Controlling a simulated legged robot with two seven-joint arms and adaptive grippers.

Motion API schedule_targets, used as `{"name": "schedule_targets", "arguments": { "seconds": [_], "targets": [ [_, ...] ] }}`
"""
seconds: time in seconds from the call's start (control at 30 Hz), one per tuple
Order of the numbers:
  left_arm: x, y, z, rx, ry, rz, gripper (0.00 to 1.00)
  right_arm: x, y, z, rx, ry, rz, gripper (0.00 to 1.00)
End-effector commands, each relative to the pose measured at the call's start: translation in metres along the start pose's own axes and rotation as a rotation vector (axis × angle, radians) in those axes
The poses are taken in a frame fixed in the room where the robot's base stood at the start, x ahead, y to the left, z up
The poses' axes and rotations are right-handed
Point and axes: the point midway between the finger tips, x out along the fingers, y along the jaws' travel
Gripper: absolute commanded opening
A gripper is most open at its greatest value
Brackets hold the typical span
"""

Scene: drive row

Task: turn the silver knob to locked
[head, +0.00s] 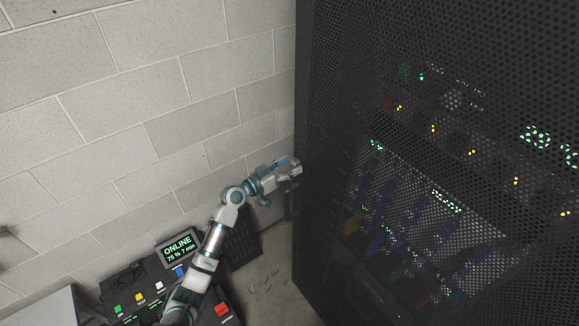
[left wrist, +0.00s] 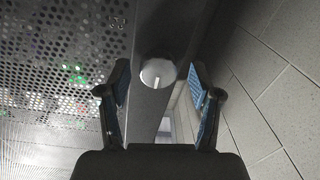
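The silver knob (left wrist: 158,73) shows in the left wrist view as a round, pale disc on the dark edge post of the rack cabinet, with a short light mark on its lower face. My left gripper (left wrist: 160,82) is open, with one finger on each side of the knob in that view and gaps between; I cannot tell how far ahead the knob is. In the head view my left gripper (head: 292,166) is at the cabinet's left edge, and the knob is hidden there. My right gripper is in neither view.
The black perforated rack cabinet (head: 330,60) fills the right side, with lights and coloured cables behind its mesh. A block wall (head: 130,90) stands at the left. A black unit with an ONLINE screen (head: 178,246) and coloured buttons sits low beneath my left arm.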

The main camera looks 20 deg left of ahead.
Motion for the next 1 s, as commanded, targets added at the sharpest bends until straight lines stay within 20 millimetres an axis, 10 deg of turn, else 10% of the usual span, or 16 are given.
{"name": "schedule_targets", "arguments": {
  "seconds": [0.27,0.7,1.0],
  "targets": [
    [-0.007,-0.001,0.001,0.001,-0.002,-0.001,0.64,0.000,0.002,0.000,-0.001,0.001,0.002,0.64],
    [-0.095,-0.001,0.003,0.001,-0.004,0.000,0.64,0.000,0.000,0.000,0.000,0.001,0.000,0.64],
    [-0.119,-0.002,0.002,0.000,-0.002,0.000,0.64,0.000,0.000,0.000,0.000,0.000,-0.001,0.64]
  ]
}}
